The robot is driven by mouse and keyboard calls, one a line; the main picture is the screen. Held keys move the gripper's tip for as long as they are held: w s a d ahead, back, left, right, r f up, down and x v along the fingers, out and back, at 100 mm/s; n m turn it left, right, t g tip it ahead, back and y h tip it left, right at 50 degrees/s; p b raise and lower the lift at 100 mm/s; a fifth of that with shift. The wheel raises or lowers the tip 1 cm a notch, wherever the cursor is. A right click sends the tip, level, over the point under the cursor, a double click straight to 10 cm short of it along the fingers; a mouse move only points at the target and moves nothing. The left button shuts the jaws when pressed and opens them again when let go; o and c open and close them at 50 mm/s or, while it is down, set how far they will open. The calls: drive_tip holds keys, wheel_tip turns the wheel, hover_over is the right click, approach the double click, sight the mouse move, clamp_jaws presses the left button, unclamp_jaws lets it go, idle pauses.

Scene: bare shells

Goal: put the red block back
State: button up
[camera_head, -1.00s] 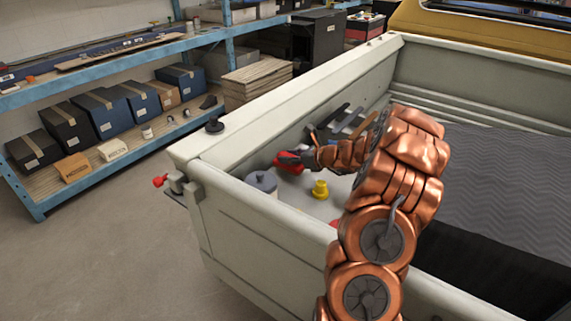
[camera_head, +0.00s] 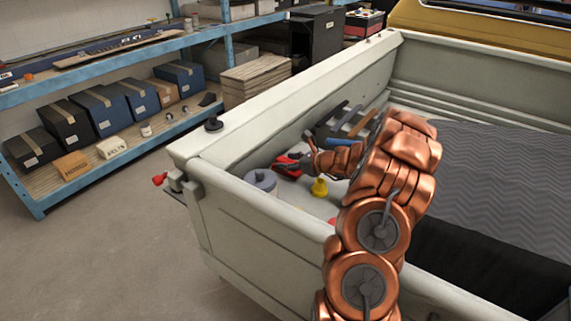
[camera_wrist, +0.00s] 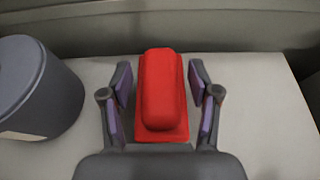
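The red block (camera_wrist: 161,92) has a raised rounded top on a wider flat base. The fingers are spread, with a narrow gap showing on each side of the block. In the head view the red block (camera_head: 290,173) is partly hidden by my gripper (camera_head: 296,160), in the bed's near left corner.
A grey lidded canister (camera_head: 260,180) stands left of the block; it also shows in the wrist view (camera_wrist: 35,88). A yellow object (camera_head: 319,187) stands to the right. Several long tools (camera_head: 350,125) lie behind. The bed wall (camera_head: 250,205) rises in front.

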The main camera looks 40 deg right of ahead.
drive_tip(key=shift+s+r, duration=0.1)
drive_tip(key=shift+r, duration=0.05)
drive_tip(key=b+v, duration=0.2)
drive_tip(key=v, duration=0.9)
drive_tip(key=shift+s+d+r+b, duration=0.15)
drive_tip(key=shift+s+b, duration=0.2)
drive_tip(key=shift+w, duration=0.1)
